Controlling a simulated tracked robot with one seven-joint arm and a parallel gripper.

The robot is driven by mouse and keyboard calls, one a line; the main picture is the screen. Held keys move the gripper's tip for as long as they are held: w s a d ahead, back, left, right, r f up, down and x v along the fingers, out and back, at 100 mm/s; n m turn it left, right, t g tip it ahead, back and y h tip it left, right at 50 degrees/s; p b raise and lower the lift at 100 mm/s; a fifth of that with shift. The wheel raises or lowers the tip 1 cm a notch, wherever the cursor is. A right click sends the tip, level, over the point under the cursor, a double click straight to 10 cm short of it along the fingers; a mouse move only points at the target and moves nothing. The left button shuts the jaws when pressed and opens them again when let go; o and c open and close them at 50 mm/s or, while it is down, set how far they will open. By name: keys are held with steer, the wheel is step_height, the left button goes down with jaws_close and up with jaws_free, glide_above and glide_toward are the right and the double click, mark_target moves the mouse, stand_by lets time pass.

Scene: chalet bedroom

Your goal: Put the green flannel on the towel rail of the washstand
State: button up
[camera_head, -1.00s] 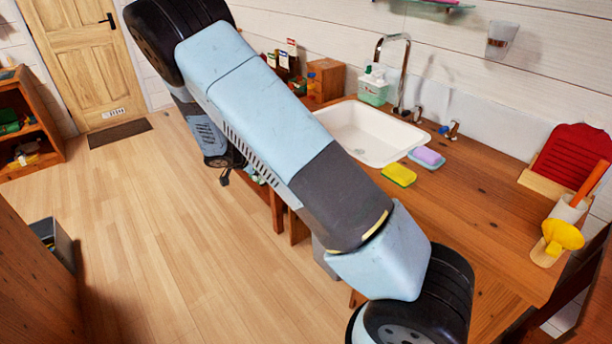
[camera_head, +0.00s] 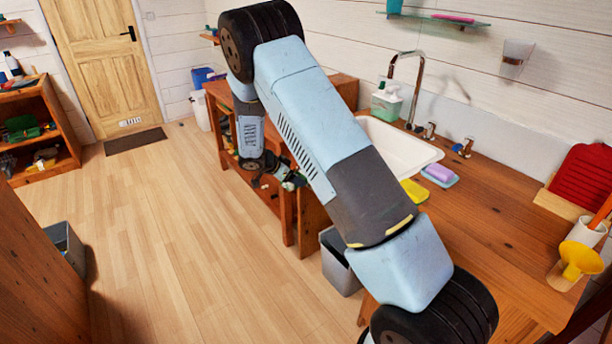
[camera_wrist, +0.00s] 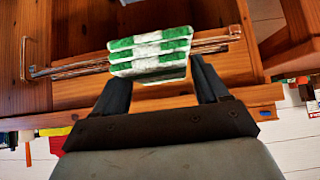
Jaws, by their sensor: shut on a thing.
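A green-and-white striped flannel (camera_wrist: 150,55) is between the fingers of my gripper (camera_wrist: 160,72) in the wrist view. My gripper is shut on it. The flannel lies across the thin coppery towel rail (camera_wrist: 80,66), in front of the wooden washstand (camera_wrist: 75,25). I cannot tell whether it hangs over the rail or is only held against it. In the head view my gripper (camera_head: 287,178) is small and partly hidden by my arm, close to the washstand's front (camera_head: 290,215).
On the washstand top are a white basin (camera_head: 405,150), a tap (camera_head: 413,85), a yellow sponge (camera_head: 414,190) and a purple soap (camera_head: 440,172). A grey bin (camera_head: 340,265) stands below the front.

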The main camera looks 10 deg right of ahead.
steer(key=shift+w+d, duration=0.3)
steer(key=shift+d, duration=0.35)
steer(key=shift+w+d, duration=0.25)
steer(key=shift+d, duration=0.4)
steer(key=d, duration=0.1)
steer(key=w+d, duration=0.1)
steer(key=d+f, duration=0.1)
steer(key=shift+w+d, duration=0.15)
steer(key=shift+d, duration=0.05)
steer(key=shift+a+f, duration=0.1)
steer(key=shift+f, duration=0.2)
steer(key=o, duration=1)
